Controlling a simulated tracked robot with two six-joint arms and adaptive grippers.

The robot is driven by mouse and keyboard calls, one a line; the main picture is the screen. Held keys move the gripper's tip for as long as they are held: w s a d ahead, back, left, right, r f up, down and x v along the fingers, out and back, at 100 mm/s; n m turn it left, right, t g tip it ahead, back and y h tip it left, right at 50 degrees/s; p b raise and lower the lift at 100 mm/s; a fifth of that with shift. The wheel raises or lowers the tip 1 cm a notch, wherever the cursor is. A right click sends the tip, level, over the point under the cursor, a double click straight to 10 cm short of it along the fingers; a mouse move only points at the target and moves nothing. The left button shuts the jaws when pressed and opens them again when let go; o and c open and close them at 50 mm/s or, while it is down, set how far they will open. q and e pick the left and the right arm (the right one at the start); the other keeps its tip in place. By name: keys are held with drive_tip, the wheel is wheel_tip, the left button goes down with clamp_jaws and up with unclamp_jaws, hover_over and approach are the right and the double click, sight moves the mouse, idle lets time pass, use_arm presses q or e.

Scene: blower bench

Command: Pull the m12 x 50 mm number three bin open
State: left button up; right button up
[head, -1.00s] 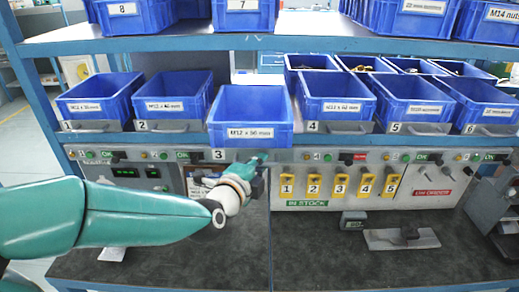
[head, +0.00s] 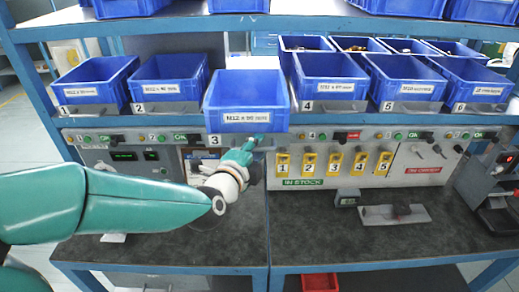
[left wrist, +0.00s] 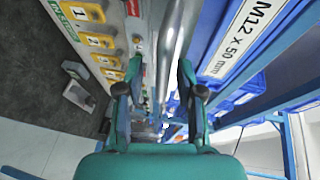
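The number three bin (head: 246,92) is blue, with an "M12 x 50 mm" label and a "3" plate below. It stands out in front of its neighbours in the row. My left gripper (head: 256,143) is just below its front, right of the "3" plate. In the left wrist view, a grey metal bar (left wrist: 175,50) runs between the two spread fingertips (left wrist: 160,70), closer to the right finger. The bin's label (left wrist: 246,32) shows right of it. Contact with the bar cannot be told. My right gripper is out of view.
Bin two (head: 168,85) and bin four (head: 330,80) flank it on the shelf. Below are a control panel (head: 330,140) and yellow numbered tags (head: 308,164). The dark bench top (head: 330,235) is mostly clear, with a small metal plate (head: 394,214).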

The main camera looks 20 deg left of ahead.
use_arm(q)
drive_tip(key=s+r, duration=0.1)
drive_tip(key=s, duration=0.6)
drive_tip(key=shift+s, duration=0.15)
drive_tip(key=shift+r, duration=0.1)
